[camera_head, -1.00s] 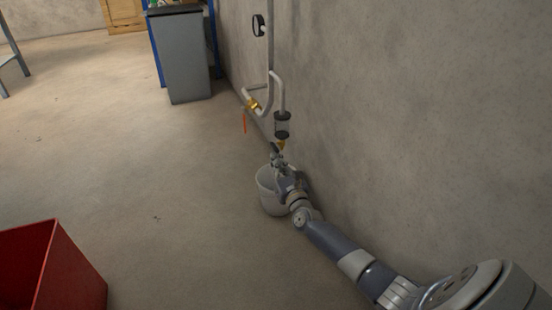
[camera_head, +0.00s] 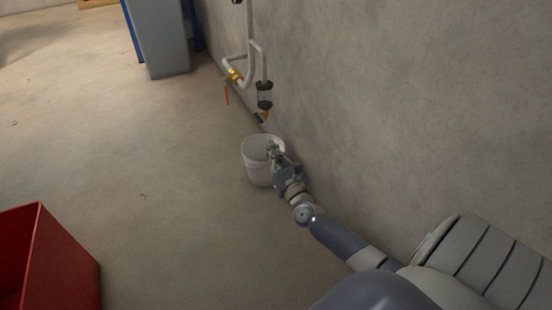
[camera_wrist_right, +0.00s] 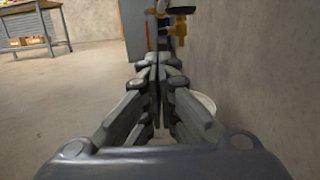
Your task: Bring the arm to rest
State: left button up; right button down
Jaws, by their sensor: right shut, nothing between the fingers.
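My right gripper (camera_head: 271,149) is shut and empty. In the head view it shows in front of the white bucket (camera_head: 256,172), close to the wall, below the pipe with the filter bowl. In the right wrist view the fingers of the right gripper (camera_wrist_right: 158,68) are together, and the bucket's rim (camera_wrist_right: 207,102) shows behind them at the right. Whether the gripper is over or beside the bucket I cannot tell. My right arm reaches in from the lower right. My left gripper is not in view.
A red bin (camera_head: 62,262) stands at lower left. A grey cabinet (camera_head: 158,38) stands at the back. The floor between is clear.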

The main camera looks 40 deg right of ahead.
jog(key=shift+v, duration=1.65)
